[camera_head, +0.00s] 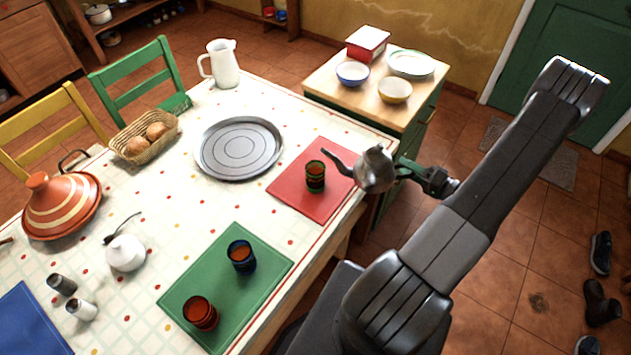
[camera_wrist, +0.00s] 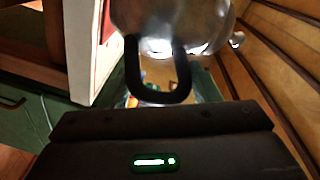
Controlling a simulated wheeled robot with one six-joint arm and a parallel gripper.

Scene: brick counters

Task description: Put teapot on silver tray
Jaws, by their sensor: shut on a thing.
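The silver teapot (camera_head: 374,169) is held in the air at the right edge of the table, its spout pointing left over the red placemat. My gripper (camera_head: 408,171) is shut on the teapot at its right side. In the wrist view the teapot's shiny body (camera_wrist: 172,22) fills the top middle, with a dark handle loop (camera_wrist: 158,97) in front of my gripper; the fingertips are hard to make out there. The round silver tray (camera_head: 239,148) lies flat and empty on the table, left of the teapot and the red placemat.
A green glass (camera_head: 315,176) stands on the red placemat (camera_head: 296,203) between teapot and tray. A white pitcher (camera_head: 221,64) stands behind the tray, a bread basket (camera_head: 145,138) left of it. Two glasses stand on the green placemat (camera_head: 262,278). A side cabinet (camera_head: 335,88) holds bowls.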

